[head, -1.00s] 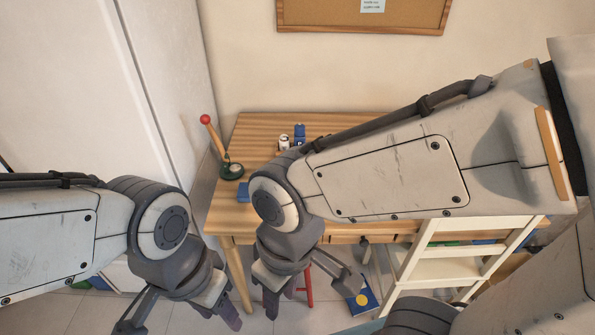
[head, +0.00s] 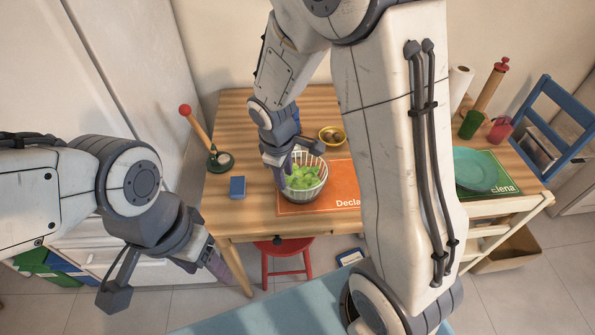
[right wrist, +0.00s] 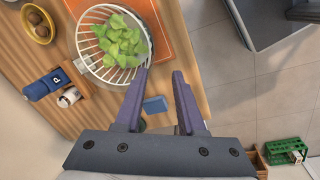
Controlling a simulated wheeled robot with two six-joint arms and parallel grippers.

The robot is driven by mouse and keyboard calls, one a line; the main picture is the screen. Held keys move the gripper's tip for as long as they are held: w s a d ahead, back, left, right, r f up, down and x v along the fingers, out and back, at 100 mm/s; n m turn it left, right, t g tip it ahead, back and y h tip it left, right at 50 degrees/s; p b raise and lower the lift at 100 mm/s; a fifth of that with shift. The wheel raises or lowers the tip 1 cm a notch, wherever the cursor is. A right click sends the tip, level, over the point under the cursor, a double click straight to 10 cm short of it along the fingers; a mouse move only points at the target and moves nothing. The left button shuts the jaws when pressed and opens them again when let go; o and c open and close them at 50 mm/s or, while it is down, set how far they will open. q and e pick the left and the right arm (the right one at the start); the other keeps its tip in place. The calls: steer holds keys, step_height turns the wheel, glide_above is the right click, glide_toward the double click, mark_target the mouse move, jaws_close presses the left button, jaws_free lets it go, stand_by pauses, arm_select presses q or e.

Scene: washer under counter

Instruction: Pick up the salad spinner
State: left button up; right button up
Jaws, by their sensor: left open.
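The salad spinner (head: 312,190) is a white slatted basket full of green leaves, upright on the orange placemat (head: 330,176) on the wooden table. It also shows at the top of the right wrist view (right wrist: 88,58). My right gripper (head: 285,172) is at the basket's left side; its fingers (right wrist: 160,75) are apart. One fingertip overlaps the basket's rim in the right wrist view; I cannot tell whether it touches. Nothing is seen held between the fingers. My left gripper (head: 165,283) is open and empty, in front of the table's left end.
A blue box (head: 237,186) and a red-knobbed stick on a green base (head: 220,161) are on the left. A bowl of brown items (head: 332,135) sits behind the basket. A teal plate (head: 478,168) is on the right. A red stool (head: 283,262) stands below.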

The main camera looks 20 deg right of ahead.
steer(key=b, duration=0.1)
glide_above(291, 193)
step_height(291, 193, down, 6)
step_height(291, 193, down, 5)
steer(key=shift+r+b, duration=0.1)
steer(key=shift+b, duration=0.45)
jaws_close()
steer(key=shift+w, duration=0.1)
stand_by(0.9)
